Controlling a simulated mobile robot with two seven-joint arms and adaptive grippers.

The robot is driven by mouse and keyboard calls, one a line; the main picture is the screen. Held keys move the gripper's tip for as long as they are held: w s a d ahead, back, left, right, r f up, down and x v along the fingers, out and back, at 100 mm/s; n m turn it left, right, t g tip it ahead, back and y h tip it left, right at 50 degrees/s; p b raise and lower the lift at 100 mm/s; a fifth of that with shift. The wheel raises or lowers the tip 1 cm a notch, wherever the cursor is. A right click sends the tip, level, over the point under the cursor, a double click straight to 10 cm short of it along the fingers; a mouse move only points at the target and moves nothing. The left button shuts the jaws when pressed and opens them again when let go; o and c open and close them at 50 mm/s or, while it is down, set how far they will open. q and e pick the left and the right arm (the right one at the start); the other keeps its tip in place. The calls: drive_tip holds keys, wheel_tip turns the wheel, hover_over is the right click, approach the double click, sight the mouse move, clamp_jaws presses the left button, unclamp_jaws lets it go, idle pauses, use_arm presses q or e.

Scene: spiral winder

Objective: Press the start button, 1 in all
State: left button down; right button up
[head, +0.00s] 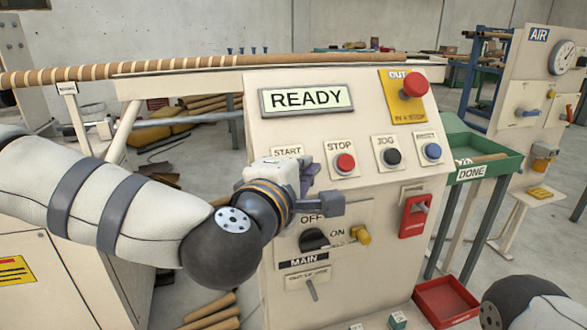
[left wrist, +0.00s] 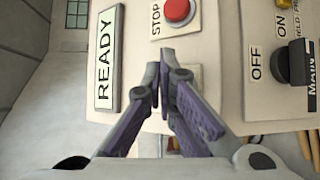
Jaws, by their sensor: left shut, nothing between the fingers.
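The START label (head: 287,152) shows on the sloped cream control panel (head: 375,110), just above my left gripper. The start button itself is hidden behind my left gripper in the head view, and I cannot make it out in the left wrist view. My left gripper (head: 312,184) is in front of the START position, its fingers pointing at the panel. In the left wrist view its purple-grey fingers (left wrist: 166,72) are shut and empty. Whether the tips touch the panel, I cannot tell. The display (head: 307,99) reads READY. My right gripper is out of view.
The red STOP button (head: 345,163) is close to the right of my left gripper. The JOG button (head: 391,157), a blue button (head: 432,151) and a red emergency button (head: 415,85) lie farther right. A black MAIN switch (head: 314,240) is below. A green DONE tray (head: 480,148) stands right.

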use_arm(q)
drive_tip(key=shift+w, duration=0.1)
idle(0.3)
drive_tip(key=shift+w+a+f, duration=0.1)
drive_tip(key=shift+w+f, duration=0.1)
drive_tip(key=shift+f, duration=0.05)
drive_tip(key=shift+w+a+f, duration=0.1)
drive_tip(key=shift+w+f, duration=0.2)
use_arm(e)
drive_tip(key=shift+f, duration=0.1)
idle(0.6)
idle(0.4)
use_arm(q)
drive_tip(key=shift+s+d+r+p, duration=0.2)
drive_tip(key=shift+s+r+p, duration=0.3)
drive_tip(key=shift+s+r, duration=0.1)
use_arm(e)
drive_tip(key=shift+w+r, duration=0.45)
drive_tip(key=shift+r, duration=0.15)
